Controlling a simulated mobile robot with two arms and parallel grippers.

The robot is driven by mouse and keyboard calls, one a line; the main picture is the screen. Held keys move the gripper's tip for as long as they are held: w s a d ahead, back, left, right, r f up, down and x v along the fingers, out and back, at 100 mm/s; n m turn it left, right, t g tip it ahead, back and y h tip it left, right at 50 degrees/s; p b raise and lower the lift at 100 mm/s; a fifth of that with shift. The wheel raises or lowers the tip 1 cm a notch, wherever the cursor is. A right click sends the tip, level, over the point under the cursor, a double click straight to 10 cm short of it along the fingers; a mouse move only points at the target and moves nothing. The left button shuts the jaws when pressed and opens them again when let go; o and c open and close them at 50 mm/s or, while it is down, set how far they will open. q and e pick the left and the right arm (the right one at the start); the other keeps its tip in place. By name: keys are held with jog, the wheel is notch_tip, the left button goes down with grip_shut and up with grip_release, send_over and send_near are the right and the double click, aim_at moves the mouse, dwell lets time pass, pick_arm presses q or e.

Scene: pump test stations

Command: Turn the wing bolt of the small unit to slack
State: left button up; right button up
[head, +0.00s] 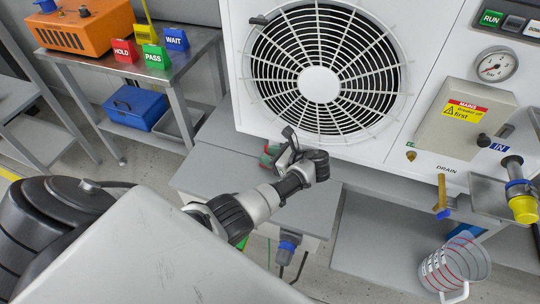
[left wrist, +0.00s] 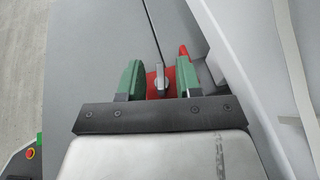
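My left gripper (head: 277,153) reaches over the grey bench in front of the large white fan unit. In the left wrist view my left gripper (left wrist: 160,82) has its two green-padded fingers apart. Between them stands a small silver wing-shaped piece (left wrist: 162,80), which looks like the wing bolt, on a red part (left wrist: 183,70). Gaps show on both sides of the wing, so the fingers do not appear to touch it. In the head view the gripper hides the wing, and only a bit of red shows beside it. My right gripper is not in view.
The white fan unit (head: 425,40) stands close behind the gripper. A grey bench top (head: 215,165) lies under it. A measuring jug (head: 455,262) is at lower right. An orange box (head: 85,25) and coloured signs stand on a table at upper left.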

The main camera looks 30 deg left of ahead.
pick_arm(q)
jog(key=v, duration=1)
jog(key=shift+d+r+p, duration=0.15)
jog(key=shift+d+p, duration=0.25)
